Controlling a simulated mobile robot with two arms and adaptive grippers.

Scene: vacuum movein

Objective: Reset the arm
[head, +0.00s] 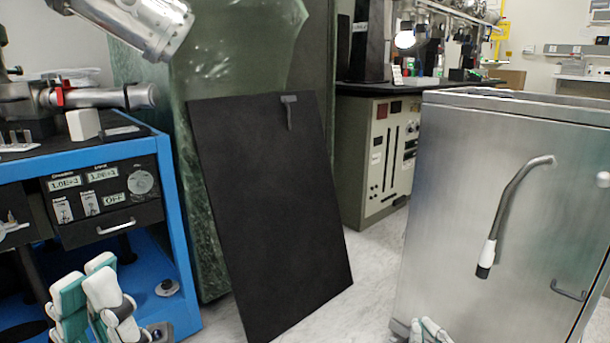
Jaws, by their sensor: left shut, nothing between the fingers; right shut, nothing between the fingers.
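My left gripper (88,280), with white and teal fingers, is at the lower left in the head view, in front of the blue cart. Its fingers are close together and nothing shows between them. My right gripper (428,329) shows only as white and teal fingertips at the bottom edge, in front of the steel cabinet's lower left corner. It is shut and empty; the rest of it is out of frame.
A blue cart (178,240) with instruments stands at left. A black panel (270,215) with a handle leans against a green wrapped object (225,55). A steel cabinet (470,190) with a curved handle (510,200) fills the right. Pale floor (372,260) is clear between panel and cabinet.

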